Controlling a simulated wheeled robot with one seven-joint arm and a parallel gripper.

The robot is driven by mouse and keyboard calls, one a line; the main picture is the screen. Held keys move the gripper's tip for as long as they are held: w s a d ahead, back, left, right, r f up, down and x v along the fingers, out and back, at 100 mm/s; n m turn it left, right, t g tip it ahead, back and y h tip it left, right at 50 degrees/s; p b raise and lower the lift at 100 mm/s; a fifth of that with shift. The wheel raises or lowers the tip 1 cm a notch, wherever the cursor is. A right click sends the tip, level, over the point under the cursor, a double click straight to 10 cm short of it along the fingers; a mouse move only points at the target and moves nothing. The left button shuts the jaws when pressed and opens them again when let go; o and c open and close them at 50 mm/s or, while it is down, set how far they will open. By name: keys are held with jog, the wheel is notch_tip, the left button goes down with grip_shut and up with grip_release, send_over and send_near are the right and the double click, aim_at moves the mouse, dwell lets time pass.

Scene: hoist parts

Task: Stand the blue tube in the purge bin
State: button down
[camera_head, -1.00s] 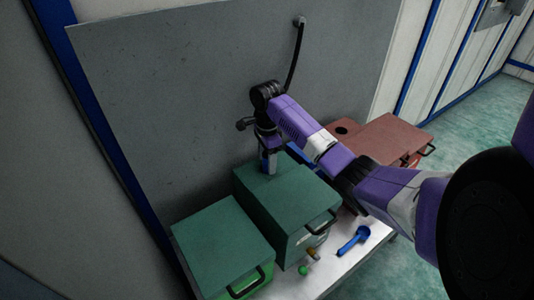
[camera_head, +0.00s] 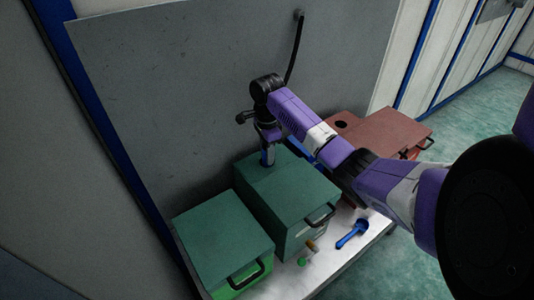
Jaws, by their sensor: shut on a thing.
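My gripper (camera_head: 267,150) points down over the back of the middle dark green bin's lid (camera_head: 293,190). It is shut, with a short piece of blue (camera_head: 266,159) between its fingers, which looks like the upright blue tube. Its lower end is at the lid, but I cannot tell whether it touches or enters an opening. Another blue piece (camera_head: 300,150) shows behind my arm, mostly hidden. Which bin is the purge bin I cannot tell from the picture: a red bin (camera_head: 395,130) with a dark round hole in its top stands at the right.
A second green bin (camera_head: 225,238) with a black handle stands at the front left. A blue ladle-like tool (camera_head: 352,234) and small green and orange pieces (camera_head: 308,252) lie on the white table (camera_head: 345,262). A grey panel (camera_head: 210,80) rises behind the bins.

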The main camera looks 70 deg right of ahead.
jog(key=shift+r+p, duration=5.4)
jog(key=shift+p, duration=0.25)
jog(key=shift+r+p, duration=0.55)
jog(key=shift+r, duration=0.65)
